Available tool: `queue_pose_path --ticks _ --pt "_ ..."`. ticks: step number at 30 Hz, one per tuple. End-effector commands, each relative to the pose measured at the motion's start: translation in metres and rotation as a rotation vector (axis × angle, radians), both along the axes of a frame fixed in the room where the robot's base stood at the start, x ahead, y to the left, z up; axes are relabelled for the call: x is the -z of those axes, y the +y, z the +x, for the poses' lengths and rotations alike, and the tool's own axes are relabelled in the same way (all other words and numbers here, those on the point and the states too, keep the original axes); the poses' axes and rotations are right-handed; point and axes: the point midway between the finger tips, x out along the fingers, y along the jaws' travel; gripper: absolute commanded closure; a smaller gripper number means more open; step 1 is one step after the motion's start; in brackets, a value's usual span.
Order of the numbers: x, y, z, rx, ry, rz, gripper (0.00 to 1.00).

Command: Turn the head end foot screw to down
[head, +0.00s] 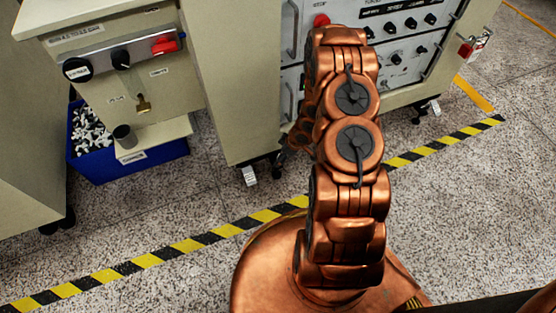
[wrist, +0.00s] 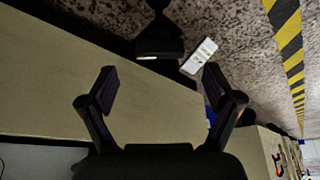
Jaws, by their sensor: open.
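A small dark foot with a pale label plate (head: 250,176) sits on the floor under the front corner of the beige cabinet (head: 225,90). I cannot read the label or tell for certain that this is the head end foot screw. In the wrist view, the pale plate (wrist: 199,57) lies beyond the right fingertip, beside a black foot or caster part (wrist: 158,42). My gripper (wrist: 160,76) is open and empty, with the beige cabinet panel (wrist: 150,110) behind its fingers. In the head view my gripper is mostly hidden behind my copper arm, close to the cabinet.
A control panel with dark knobs and a red switch (head: 165,45) is at upper left, above a dark cylindrical knob (head: 124,136). A blue bin (head: 130,166) of loose parts sits below. Instrument racks (head: 400,50) stand behind my arm. Yellow-black tape (head: 190,245) crosses open floor.

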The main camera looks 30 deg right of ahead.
Motion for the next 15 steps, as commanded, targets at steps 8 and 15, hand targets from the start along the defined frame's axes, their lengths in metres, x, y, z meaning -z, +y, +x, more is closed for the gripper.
queue_pose_path --ticks 8,15 --pt "0.039 0.009 0.012 0.000 0.000 0.000 0.10" --pt "0.043 0.011 0.015 0.001 0.000 0.000 0.10"
